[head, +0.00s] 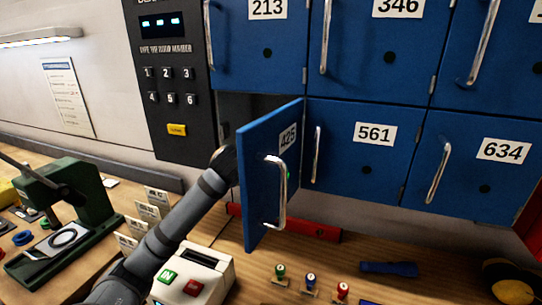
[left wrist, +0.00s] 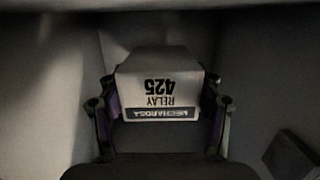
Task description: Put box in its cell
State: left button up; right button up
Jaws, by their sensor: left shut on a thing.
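The box (left wrist: 158,80) is pale with a printed label reading "RELAY 425", upside down in the left wrist view. My left gripper (left wrist: 160,105) has its two fingers on either side of the box and is shut on it. Grey walls surround it there, and the lighting is dim. In the head view, the blue door marked 425 (head: 270,170) stands open, swung outward. The opening of its cell (head: 258,106) shows dark above the door. My left arm reaches up behind the door, so the gripper and box are hidden there. My right gripper is not in view.
Shut blue doors 561 (head: 358,150), 634 (head: 470,165), 213 (head: 255,50) and 346 (head: 375,50) surround the cell. A keypad panel (head: 165,90) is at left. Stamps (head: 310,282), a white device (head: 190,275) and a green press (head: 70,215) stand on the bench.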

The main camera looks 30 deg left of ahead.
pick_arm(q)
jog(key=shift+w+f, duration=0.15)
jog(key=shift+f, duration=0.3)
notch_tip(320, 180, down, 3)
jog(key=shift+d+r, duration=0.15)
jog(key=shift+s+f, duration=0.2)
jog(key=shift+f, duration=0.1)
jog(key=shift+w, duration=0.1)
jog(key=shift+f, duration=0.25)
jog(key=o, duration=1.1)
jog(key=shift+c, duration=0.2)
jog(key=o, duration=0.3)
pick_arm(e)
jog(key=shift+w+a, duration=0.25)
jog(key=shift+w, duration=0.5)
